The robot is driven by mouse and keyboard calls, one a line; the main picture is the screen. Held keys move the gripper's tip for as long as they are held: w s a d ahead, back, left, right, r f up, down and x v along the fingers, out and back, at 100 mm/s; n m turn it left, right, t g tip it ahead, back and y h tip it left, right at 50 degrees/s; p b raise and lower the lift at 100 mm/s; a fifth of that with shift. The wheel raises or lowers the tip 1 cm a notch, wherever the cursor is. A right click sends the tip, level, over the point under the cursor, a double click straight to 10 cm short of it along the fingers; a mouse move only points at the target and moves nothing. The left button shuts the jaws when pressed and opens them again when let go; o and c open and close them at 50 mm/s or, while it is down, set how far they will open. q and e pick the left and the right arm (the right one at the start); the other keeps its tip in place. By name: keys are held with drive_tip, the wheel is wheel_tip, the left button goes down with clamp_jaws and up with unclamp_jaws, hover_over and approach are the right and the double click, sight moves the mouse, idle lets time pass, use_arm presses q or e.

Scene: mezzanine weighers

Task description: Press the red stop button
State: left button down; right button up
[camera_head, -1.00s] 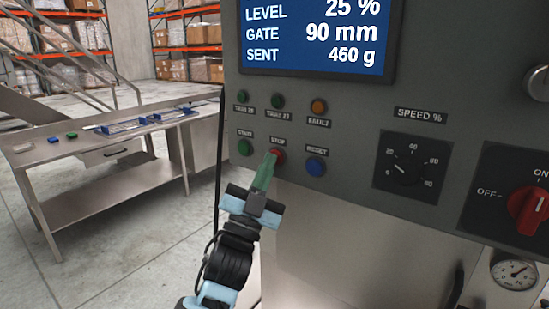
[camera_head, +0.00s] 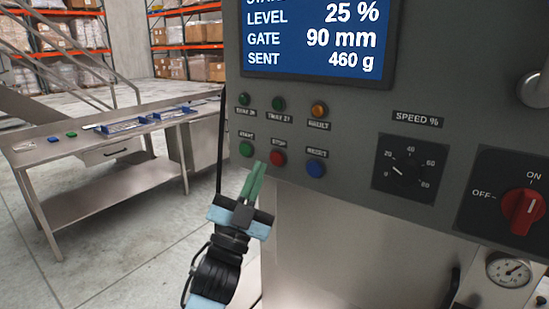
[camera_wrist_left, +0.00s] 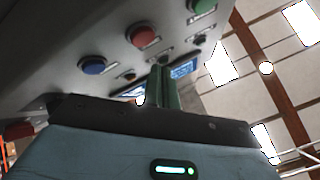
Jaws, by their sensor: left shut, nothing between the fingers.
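The red stop button (camera_head: 277,158) sits on the grey control panel (camera_head: 350,150), between the green start button (camera_head: 246,149) and the blue reset button (camera_head: 316,168). It also shows in the left wrist view (camera_wrist_left: 142,36). My left gripper (camera_head: 260,165) is shut and empty, its green fingers pointing up at the panel. In the head view its tips are just left of and below the stop button, and appear apart from it. In the left wrist view the fingers stand below and right of the red button. My right gripper is not in view.
A blue display (camera_head: 318,40) is above the buttons. A speed dial (camera_head: 410,168) and a red rotary switch (camera_head: 522,212) are on the panel's right. A steel table (camera_head: 100,160) with blue trays stands at left. The floor between is clear.

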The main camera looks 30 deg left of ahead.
use_arm(q)
drive_tip(key=s, duration=0.3)
drive_tip(key=shift+a, duration=0.15)
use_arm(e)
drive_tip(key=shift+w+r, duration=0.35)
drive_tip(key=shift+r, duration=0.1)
use_arm(q)
drive_tip(key=shift+w, duration=0.1)
drive_tip(key=s+d+f+n+g, duration=0.1)
drive_tip(key=s+f+g, duration=0.15)
drive_tip(key=f, duration=0.75)
drive_tip(key=s+d+f+n+g+p, duration=0.15)
drive_tip(key=f+g, duration=0.25)
drive_tip(key=f, duration=0.6)
drive_tip(key=s+d+f+n+g, duration=0.1)
drive_tip(key=d+f+g, duration=0.15)
drive_tip(key=f, duration=0.85)
drive_tip(key=s+d+f+n+g+h, duration=0.1)
drive_tip(key=s+f+g, duration=0.3)
drive_tip(key=s+f, duration=0.6)
drive_tip(key=s+d+f+g+h, duration=0.1)
drive_tip(key=s+d+f+g, duration=0.2)
drive_tip(key=s+f, duration=0.7)
drive_tip(key=s+g, duration=0.2)
drive_tip(key=shift+s+d+n, duration=0.35)
drive_tip(key=shift+s, duration=0.05)
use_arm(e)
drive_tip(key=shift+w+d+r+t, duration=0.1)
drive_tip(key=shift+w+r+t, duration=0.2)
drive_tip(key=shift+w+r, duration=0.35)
